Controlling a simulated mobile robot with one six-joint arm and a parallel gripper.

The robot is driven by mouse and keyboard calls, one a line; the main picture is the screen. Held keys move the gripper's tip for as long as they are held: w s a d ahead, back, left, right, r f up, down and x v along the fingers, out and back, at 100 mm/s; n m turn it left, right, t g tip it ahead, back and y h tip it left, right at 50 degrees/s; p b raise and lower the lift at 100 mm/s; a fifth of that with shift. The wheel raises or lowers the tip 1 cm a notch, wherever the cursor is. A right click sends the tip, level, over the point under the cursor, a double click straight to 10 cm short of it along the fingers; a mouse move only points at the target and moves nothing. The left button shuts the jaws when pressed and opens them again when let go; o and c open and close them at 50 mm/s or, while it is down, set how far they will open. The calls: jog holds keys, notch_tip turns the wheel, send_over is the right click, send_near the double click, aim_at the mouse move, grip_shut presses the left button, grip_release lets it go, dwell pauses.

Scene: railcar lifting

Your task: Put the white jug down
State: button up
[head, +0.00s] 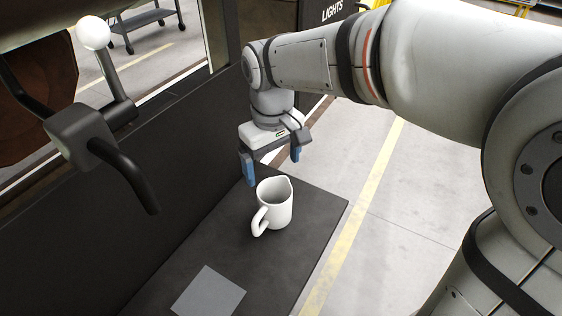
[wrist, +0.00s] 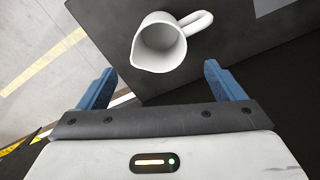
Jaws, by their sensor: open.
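The white jug (head: 276,205) stands upright on a dark bench top (head: 312,212) in the head view. Its handle points toward the lower left there. In the wrist view the jug (wrist: 160,43) is seen from above, with its open mouth showing and its handle to the upper right. My gripper (head: 272,170) is open, with its blue fingers spread apart, just beyond the jug in the head view. In the wrist view my gripper (wrist: 160,85) has nothing between its fingers, and the jug lies ahead of the fingertips, apart from them.
A grey square plate (head: 208,292) lies on the bench top near the jug. A dark wall (head: 130,215) runs along the bench's left side. A lever with a white knob (head: 93,33) stands at the upper left. Open floor (head: 400,230) with a yellow line lies to the right.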

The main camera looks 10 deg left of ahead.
jog(key=shift+r, duration=0.2)
jog(key=s+d+m+t, duration=0.1)
jog(key=s+d+m, duration=0.3)
jog(key=d, duration=0.7)
jog(key=s+d+f+m+t, duration=0.1)
jog(key=s+d+m, duration=0.3)
jog(key=d, duration=0.8)
jog(key=shift+f+m+t, duration=0.25)
jog(key=shift+m+t, duration=0.25)
jog(key=shift+t, duration=0.2)
jog(key=shift+c, duration=0.4)
